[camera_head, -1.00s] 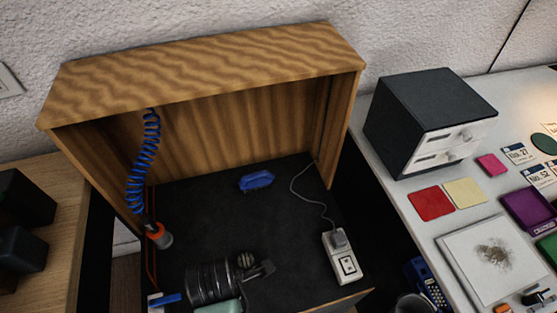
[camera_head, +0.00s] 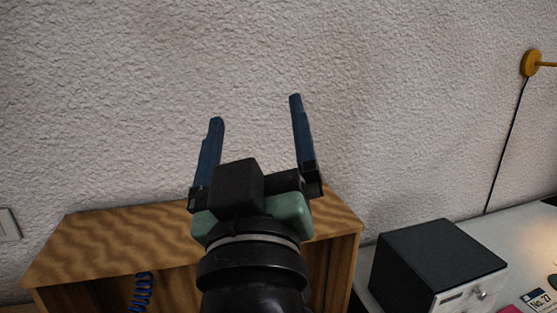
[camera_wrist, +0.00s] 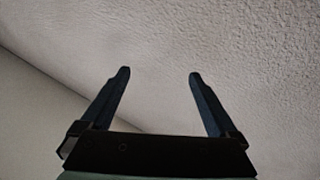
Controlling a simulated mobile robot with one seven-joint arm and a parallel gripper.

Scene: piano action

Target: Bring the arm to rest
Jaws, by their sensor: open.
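My gripper (camera_head: 254,108) is raised in front of the white textured wall in the head view, with its two blue fingers pointing up. The fingers are spread wide apart with nothing between them. In the wrist view my gripper (camera_wrist: 157,75) is also open and empty, facing bare wall and what looks like the ceiling. My wrist covers part of the wooden cabinet behind it.
The wooden cabinet (camera_head: 110,235) stands below and behind my gripper, with a blue coiled cord (camera_head: 142,292) inside. A dark box with a light front (camera_head: 437,262) stands on the white table (camera_head: 530,235) at right. A yellow wall fixture (camera_head: 531,63) is at upper right.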

